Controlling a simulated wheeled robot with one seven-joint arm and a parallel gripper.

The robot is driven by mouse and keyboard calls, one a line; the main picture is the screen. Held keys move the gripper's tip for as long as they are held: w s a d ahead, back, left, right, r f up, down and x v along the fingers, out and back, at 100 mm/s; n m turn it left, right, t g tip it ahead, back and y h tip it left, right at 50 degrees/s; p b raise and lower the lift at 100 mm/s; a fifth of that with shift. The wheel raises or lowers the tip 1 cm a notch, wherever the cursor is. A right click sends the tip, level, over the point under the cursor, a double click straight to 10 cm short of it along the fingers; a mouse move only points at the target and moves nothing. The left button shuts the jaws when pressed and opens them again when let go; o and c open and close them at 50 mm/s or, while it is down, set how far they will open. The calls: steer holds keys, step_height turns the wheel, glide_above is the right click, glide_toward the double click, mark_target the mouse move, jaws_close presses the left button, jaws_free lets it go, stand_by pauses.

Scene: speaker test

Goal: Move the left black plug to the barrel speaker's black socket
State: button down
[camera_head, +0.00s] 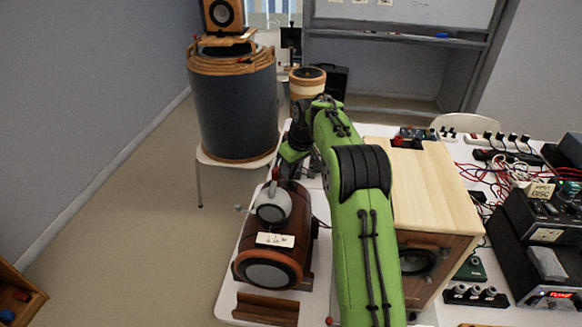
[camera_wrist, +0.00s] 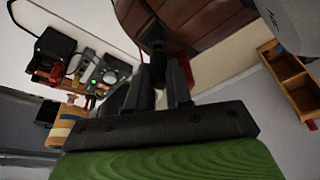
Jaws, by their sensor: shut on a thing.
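The barrel speaker (camera_head: 308,224) is a brown wooden barrel lying on its side on the white table, with a round grey cone facing front. Its wooden staves (camera_wrist: 205,18) fill the top of the wrist view. My gripper (camera_wrist: 157,62) is shut on a black plug (camera_wrist: 153,42) right by the barrel's end. I cannot tell whether the plug touches a socket. The black socket is hidden. A red part (camera_wrist: 184,66) shows just right of the fingers.
A large wooden box speaker (camera_head: 430,185) stands just right of my arm. Amplifiers (camera_head: 545,225) and tangled cables (camera_head: 478,180) lie farther right. A grey rounded device (camera_head: 272,205) sits on the barrel.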

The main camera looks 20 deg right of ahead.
steer(key=shift+f+b, duration=0.45)
steer(key=shift+f, duration=0.35)
steer(key=c, duration=1)
jaws_free()
steer(key=shift+o, duration=0.2)
step_height(320, 180, up, 8)
steer(key=p, duration=0.7)
steer(key=shift+f+p, duration=0.1)
steer(key=shift+p, duration=0.25)
steer(key=shift+f, duration=0.1)
